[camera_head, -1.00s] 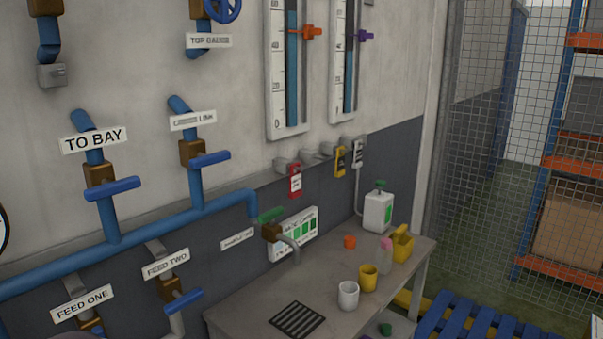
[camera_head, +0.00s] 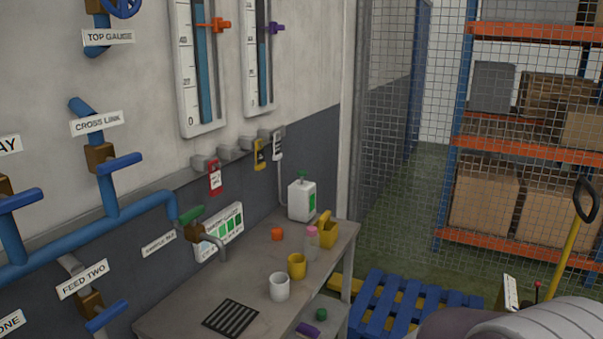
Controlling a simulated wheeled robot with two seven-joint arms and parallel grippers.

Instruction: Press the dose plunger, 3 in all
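The dose plunger appears to be the green top (camera_head: 302,175) on a white dosing bottle (camera_head: 302,202) with a green label. The bottle stands upright at the far end of the grey bench (camera_head: 180,308), against the wall. The plunger top looks raised above the bottle. Neither of my grippers shows in the head view, and nothing touches the bottle.
On the bench are a white cup (camera_head: 279,287), a yellow cup (camera_head: 297,266), a pink-capped bottle (camera_head: 312,243), a yellow container (camera_head: 328,231) and an orange piece (camera_head: 277,234). A blue pallet (camera_head: 405,310) lies on the floor beyond. Mesh fencing (camera_head: 400,120) stands right of the wall.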

